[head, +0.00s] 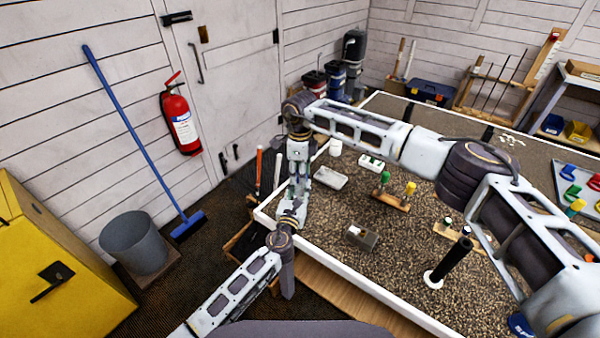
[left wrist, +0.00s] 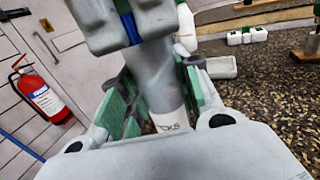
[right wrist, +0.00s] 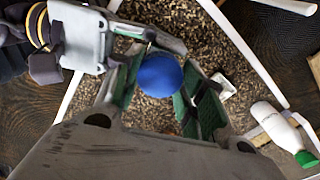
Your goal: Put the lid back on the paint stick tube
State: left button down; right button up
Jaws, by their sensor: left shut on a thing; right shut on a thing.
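My left gripper (left wrist: 160,112) is shut on the pale grey paint stick tube (left wrist: 160,80), which shows printed letters low on its side. My right gripper (right wrist: 158,88) is shut on the round blue lid (right wrist: 160,75). In the head view the right gripper (head: 299,168) points down from above, over the left gripper (head: 291,215), by the table's left edge. In the left wrist view a strip of blue (left wrist: 128,22) shows between the right fingers at the tube's upper end. These fingers hide the joint, so I cannot tell whether the lid is seated.
The speckled table (head: 310,235) holds a grey tray (head: 330,178), a white-and-green box (head: 371,163), a wooden stand (head: 390,201), a small metal block (head: 361,237) and a black upright cylinder (head: 451,261).

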jog(key=shift+c, duration=1)
jog(key=o, duration=1.2)
jog(key=shift+r, duration=0.1)
jog(key=shift+r, duration=5.9)
